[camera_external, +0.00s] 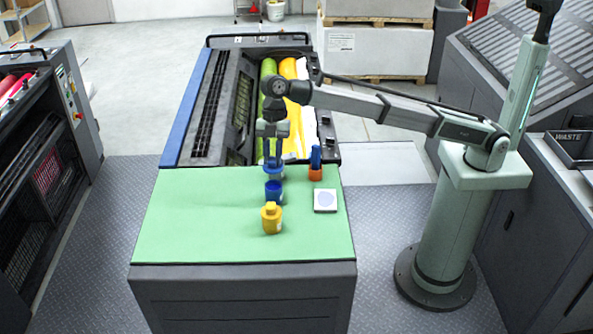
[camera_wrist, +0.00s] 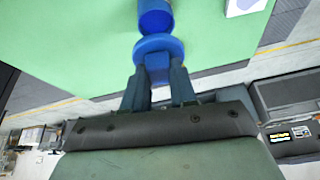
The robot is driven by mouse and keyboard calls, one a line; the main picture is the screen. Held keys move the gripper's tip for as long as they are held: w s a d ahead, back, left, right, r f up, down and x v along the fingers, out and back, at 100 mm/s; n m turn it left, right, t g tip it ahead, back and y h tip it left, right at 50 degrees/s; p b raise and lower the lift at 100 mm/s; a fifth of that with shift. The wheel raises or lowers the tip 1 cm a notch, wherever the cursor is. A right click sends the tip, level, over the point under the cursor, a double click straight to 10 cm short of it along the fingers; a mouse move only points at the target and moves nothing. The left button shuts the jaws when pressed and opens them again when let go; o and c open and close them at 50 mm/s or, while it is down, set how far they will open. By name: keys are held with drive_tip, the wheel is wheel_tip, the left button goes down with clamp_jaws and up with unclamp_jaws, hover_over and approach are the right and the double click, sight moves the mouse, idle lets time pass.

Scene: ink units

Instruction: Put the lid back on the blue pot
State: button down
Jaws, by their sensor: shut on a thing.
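My gripper (camera_external: 273,162) points down over the green table and is shut on a blue lid (camera_external: 274,173). In the wrist view, the lid (camera_wrist: 158,45) sits between the two fingertips (camera_wrist: 158,75), held by its narrower part, with its round disc facing away from me. The blue pot (camera_external: 274,191) stands upright on the green top, just below the lid in the external view. It also shows in the wrist view (camera_wrist: 155,17), just beyond the lid and partly cut by the frame edge. The lid looks apart from the pot; the exact gap is unclear.
A yellow pot with a yellow top (camera_external: 272,218) stands in front of the blue pot. An orange pot with a blue piece upright on it (camera_external: 315,168) stands at the back right. A white square with a pale blue patch (camera_external: 325,201) lies to the right. The left of the green top (camera_external: 200,215) is clear.

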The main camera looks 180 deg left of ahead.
drive_tip(key=shift+w+d+r+n, duration=0.25)
drive_tip(key=shift+w+d+n, duration=0.05)
drive_tip(key=shift+w+d, duration=0.1)
drive_tip(key=shift+s+a+f+n+y, duration=0.1)
drive_tip(key=shift+a+n+y, duration=0.25)
drive_tip(key=shift+n, duration=0.25)
drive_tip(key=shift+f, duration=0.1)
wheel_tip(320, 180, down, 6)
drive_tip(key=shift+f, duration=0.2)
idle(2.1)
drive_tip(key=c, duration=0.8)
unclamp_jaws()
drive_tip(key=shift+o, duration=0.3)
